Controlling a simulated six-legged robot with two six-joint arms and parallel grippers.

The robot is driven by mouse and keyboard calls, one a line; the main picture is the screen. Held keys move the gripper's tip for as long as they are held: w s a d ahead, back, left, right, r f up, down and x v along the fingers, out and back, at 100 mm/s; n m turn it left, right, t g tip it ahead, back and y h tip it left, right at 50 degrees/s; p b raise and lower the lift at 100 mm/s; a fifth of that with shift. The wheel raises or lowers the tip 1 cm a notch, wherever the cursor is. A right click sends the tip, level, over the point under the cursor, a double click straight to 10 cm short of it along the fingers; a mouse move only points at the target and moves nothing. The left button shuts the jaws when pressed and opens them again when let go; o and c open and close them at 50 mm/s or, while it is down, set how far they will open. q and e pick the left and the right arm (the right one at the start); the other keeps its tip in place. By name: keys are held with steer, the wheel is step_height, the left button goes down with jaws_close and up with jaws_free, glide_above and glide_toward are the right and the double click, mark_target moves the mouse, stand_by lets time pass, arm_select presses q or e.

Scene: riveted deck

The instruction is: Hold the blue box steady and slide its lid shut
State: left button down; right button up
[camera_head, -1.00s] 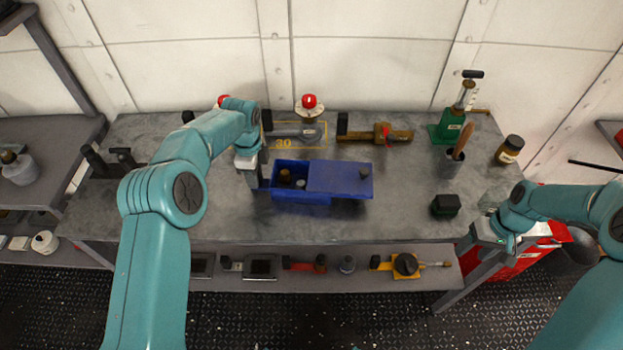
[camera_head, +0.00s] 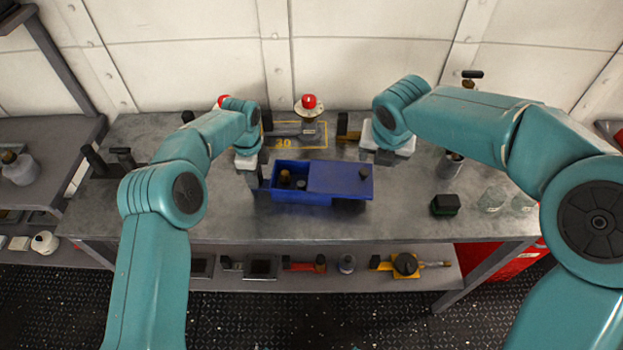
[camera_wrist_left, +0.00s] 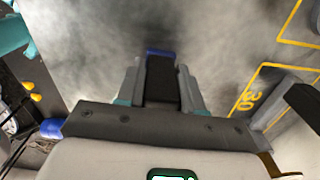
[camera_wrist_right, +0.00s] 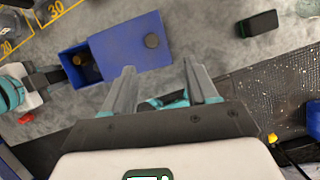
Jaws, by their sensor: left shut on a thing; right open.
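The blue box (camera_head: 298,198) sits on the grey workbench. The left part is open, with small items inside. My left gripper (camera_head: 259,186) is at the box's left end, shut on a dark tab (camera_wrist_left: 160,85) there.
A yellow-outlined area with a red-topped item (camera_head: 309,103) is behind the box. A dark green block (camera_head: 445,204), a grey cup (camera_head: 449,166) and clear glassware (camera_head: 492,199) stand right of it. Bare bench lies in front of the box.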

mark_target(365, 171)
arm_select(q)
steer(key=shift+f, duration=0.2)
arm_select(e)
steer(key=shift+n, duration=0.8)
steer(key=x, duration=0.3)
steer(key=a+x, duration=0.1)
steer(key=x, duration=0.7)
steer(key=shift+w+a, duration=0.15)
steer(key=shift+w, duration=0.2)
steer(key=shift+c, duration=0.3)
jaws_close()
steer(key=shift+w+a, duration=0.15)
steer(key=shift+a, duration=1.45)
steer(key=shift+w+a, duration=0.15)
steer(key=shift+a, duration=1.5)
steer(key=shift+w+a, duration=0.15)
steer(key=shift+a, duration=1.45)
steer(key=shift+o, duration=0.3)
jaws_free()
